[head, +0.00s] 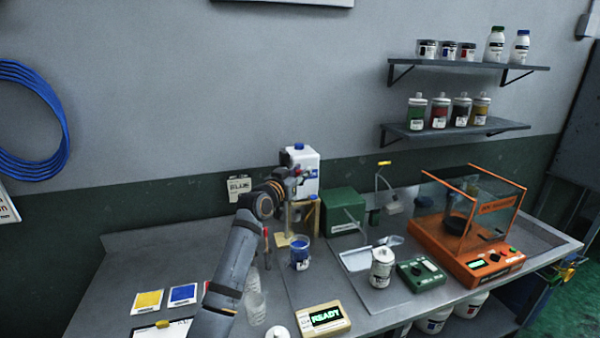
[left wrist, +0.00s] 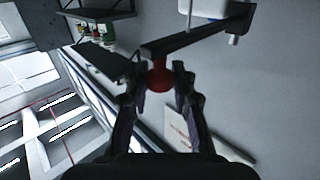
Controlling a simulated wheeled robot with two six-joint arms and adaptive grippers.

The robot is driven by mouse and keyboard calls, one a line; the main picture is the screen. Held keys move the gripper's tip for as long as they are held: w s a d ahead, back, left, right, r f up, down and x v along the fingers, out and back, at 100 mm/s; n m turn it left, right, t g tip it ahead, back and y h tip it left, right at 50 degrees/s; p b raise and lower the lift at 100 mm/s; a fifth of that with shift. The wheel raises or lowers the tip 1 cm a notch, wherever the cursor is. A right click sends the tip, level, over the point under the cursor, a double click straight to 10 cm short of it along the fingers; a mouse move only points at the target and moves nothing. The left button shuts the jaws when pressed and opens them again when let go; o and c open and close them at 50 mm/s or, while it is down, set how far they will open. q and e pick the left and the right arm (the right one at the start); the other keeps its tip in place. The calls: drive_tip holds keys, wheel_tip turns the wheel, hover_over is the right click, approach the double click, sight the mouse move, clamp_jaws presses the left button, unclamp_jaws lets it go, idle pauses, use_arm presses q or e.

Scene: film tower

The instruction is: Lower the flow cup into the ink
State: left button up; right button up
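An open jar of blue ink (head: 301,254) stands on the bench, in front of a small wooden stand (head: 303,208). My left gripper (head: 303,173) is high above the back of the bench, in front of a white jug. In the left wrist view, a round red knob (left wrist: 160,80) sits snugly between the fingertips of my left gripper (left wrist: 161,73), which appear shut on it. I cannot make out the flow cup's body, and I cannot tell whether the knob belongs to it. My right gripper is not in view.
The white jug (head: 313,161) with a blue cap and a green box (head: 343,212) stand at the back. A white can (head: 381,268), a green device (head: 421,274) and an orange glass-walled balance (head: 500,265) are to the right. The bench is clear at the back left.

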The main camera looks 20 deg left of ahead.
use_arm(q)
clamp_jaws()
drive_tip(key=shift+w+f, duration=0.1)
drive_tip(key=shift+w, duration=0.05)
